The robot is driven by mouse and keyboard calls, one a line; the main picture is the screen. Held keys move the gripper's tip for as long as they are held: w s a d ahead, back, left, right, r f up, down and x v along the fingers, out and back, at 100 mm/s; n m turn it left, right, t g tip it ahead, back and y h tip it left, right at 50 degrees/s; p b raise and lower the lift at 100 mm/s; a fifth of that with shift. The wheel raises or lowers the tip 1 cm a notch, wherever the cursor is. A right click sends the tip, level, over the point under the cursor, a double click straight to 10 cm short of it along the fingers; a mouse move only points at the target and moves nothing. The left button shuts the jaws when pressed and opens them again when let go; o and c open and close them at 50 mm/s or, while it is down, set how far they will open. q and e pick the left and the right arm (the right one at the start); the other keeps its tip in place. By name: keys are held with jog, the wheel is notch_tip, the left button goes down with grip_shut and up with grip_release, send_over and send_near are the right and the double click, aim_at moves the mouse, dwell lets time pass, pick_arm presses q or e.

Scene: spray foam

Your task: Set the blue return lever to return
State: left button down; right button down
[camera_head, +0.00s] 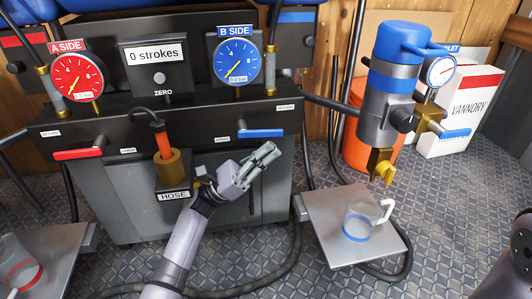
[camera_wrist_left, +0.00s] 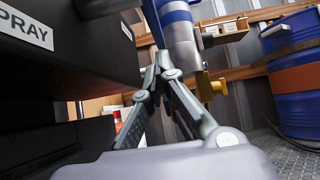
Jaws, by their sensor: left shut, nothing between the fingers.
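The blue return lever (camera_head: 261,133) is on the front of the dark machine block, below the B SIDE gauge. Its handle lies nearly level and extends to the right. Small labels sit near it; in the head view they are too small to read surely. My left gripper (camera_head: 266,157) is just below the lever, shut and empty, its fingers pointing up and right. My right gripper is not in view.
A red lever (camera_head: 78,154) is on the block's left. A hose holder (camera_head: 172,175) stands out left of my gripper. At right, a blue-topped pump (camera_head: 390,85) with its own blue lever (camera_head: 455,133) is above a metal tray (camera_head: 320,225) holding a clear cup (camera_head: 361,215).

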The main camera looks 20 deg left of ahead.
pick_arm(q)
jog(key=shift+r, duration=0.4)
jog(key=shift+w+d+r, duration=0.15)
jog(key=shift+d+r, duration=0.05)
jog(key=shift+r, duration=0.6)
